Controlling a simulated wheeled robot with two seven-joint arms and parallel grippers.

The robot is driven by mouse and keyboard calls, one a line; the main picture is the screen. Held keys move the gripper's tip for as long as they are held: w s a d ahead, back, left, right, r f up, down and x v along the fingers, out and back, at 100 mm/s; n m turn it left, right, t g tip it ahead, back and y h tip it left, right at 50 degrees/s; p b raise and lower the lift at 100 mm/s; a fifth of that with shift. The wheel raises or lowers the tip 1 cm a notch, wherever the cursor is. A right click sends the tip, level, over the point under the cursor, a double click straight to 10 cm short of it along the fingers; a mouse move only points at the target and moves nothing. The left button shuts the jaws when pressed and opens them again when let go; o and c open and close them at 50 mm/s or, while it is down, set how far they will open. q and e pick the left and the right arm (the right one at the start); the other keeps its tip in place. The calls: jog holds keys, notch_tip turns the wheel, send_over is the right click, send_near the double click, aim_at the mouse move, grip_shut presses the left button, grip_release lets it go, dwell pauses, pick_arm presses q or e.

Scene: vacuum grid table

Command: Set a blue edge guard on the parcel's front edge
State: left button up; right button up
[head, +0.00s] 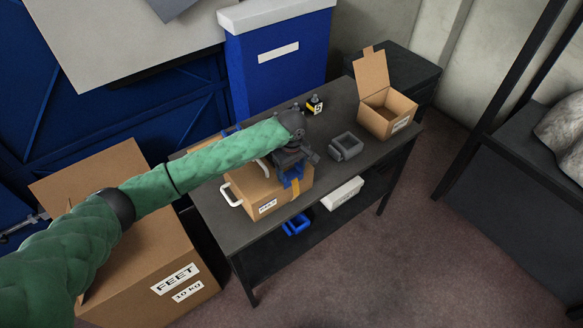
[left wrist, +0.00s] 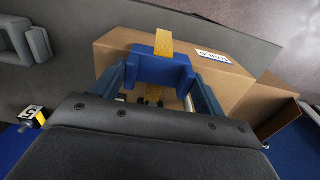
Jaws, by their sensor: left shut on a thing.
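The parcel (head: 250,188) is a closed brown cardboard box with a white label and a white handle, near the table's left front. A yellow strap (head: 296,214) runs down its front; the strap (left wrist: 163,40) and the parcel (left wrist: 228,82) also show in the left wrist view. My left gripper (head: 290,170) is over the parcel, shut on a blue edge guard (head: 291,178). In the left wrist view the guard (left wrist: 160,70) sits between the two fingers, across the strap at the parcel's edge. I cannot tell whether it touches the cardboard. My right gripper is not in view.
On the dark table (head: 325,180) are a grey tray (head: 345,147), an open carton (head: 385,112) and a small yellow-black block (head: 314,104). A blue bin (head: 297,225) and white box (head: 343,193) are lower down. A large carton (head: 150,255) stands at left.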

pick_arm(q)
jog(key=shift+f, duration=0.55)
jog(key=shift+f, duration=0.2)
jog(key=o, duration=1)
jog(key=shift+o, duration=0.2)
jog(key=shift+r+b, duration=0.3)
notch_tip(320, 180, up, 6)
jog(key=b, duration=0.3)
jog(key=shift+r, duration=0.6)
